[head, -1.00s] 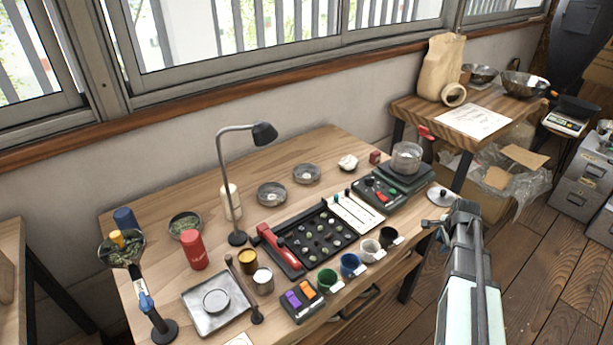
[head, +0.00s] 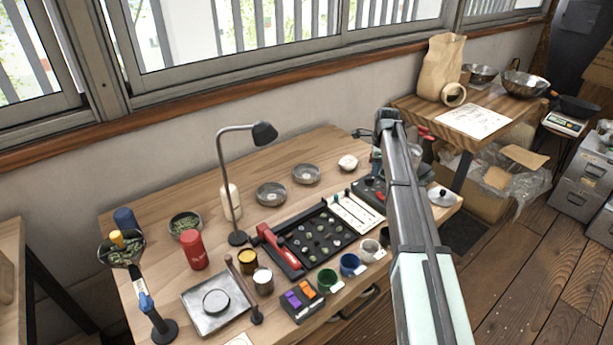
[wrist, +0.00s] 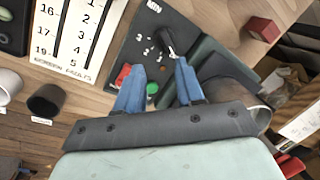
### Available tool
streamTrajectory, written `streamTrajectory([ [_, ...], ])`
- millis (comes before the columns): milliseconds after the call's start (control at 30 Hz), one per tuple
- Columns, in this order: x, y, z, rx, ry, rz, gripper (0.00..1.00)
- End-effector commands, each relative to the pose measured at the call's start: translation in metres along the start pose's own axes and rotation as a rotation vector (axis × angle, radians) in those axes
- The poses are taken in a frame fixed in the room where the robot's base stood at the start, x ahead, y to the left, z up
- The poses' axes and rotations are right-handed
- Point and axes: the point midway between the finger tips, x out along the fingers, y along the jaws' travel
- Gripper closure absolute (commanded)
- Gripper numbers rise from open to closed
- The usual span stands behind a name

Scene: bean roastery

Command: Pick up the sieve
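A round, pale grey, see-through vessel, which looks like the sieve (head: 416,153), stands at the right end of the workbench, mostly hidden behind my arm in the head view. In the wrist view, part of a curved grey wall, apparently the same sieve (wrist: 247,87), shows right of the fingers, partly covered by the gripper body. My gripper (wrist: 160,66) has two blue fingers spread apart with nothing between them. It is over the dark control box (wrist: 140,55) with a dial and buttons. In the head view my gripper (head: 376,163) is partly hidden by its own arm.
A sample tray (head: 291,267) and several small cups (head: 350,265) sit left of my arm. A small red block (wrist: 263,29) lies beyond the box. A side table (head: 430,108) with a paper bag (head: 440,70) stands behind.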

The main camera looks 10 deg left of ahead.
Motion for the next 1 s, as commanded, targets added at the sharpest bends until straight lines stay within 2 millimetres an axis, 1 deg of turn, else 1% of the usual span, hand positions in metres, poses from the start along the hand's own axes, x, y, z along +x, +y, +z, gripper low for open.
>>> streamTrajectory([
  [33,-0.001,-0.015,0.033,-0.011,-0.002,0.021,0.62],
  [67,-0.002,-0.018,0.05,-0.015,-0.002,0.034,0.62],
  [100,-0.003,-0.023,0.072,-0.018,-0.001,0.052,0.62],
  [167,-0.005,-0.028,0.106,-0.024,0.002,0.077,0.62],
  [200,-0.007,-0.031,0.128,-0.027,0.004,0.094,0.62],
  [300,-0.012,-0.035,0.177,-0.034,0.013,0.129,0.62],
  [400,-0.017,-0.036,0.217,-0.04,0.023,0.156,0.62],
  [500,-0.02,-0.034,0.244,-0.043,0.031,0.176,0.62],
  [600,-0.022,-0.033,0.258,-0.044,0.036,0.186,0.62],
  [700,-0.021,-0.031,0.263,-0.044,0.038,0.191,0.62],
  [767,-0.018,-0.03,0.263,-0.043,0.038,0.192,0.62],
  [867,-0.007,-0.028,0.262,-0.043,0.038,0.192,0.62],
  [1000,0.013,-0.024,0.261,-0.044,0.038,0.192,0.62],
])
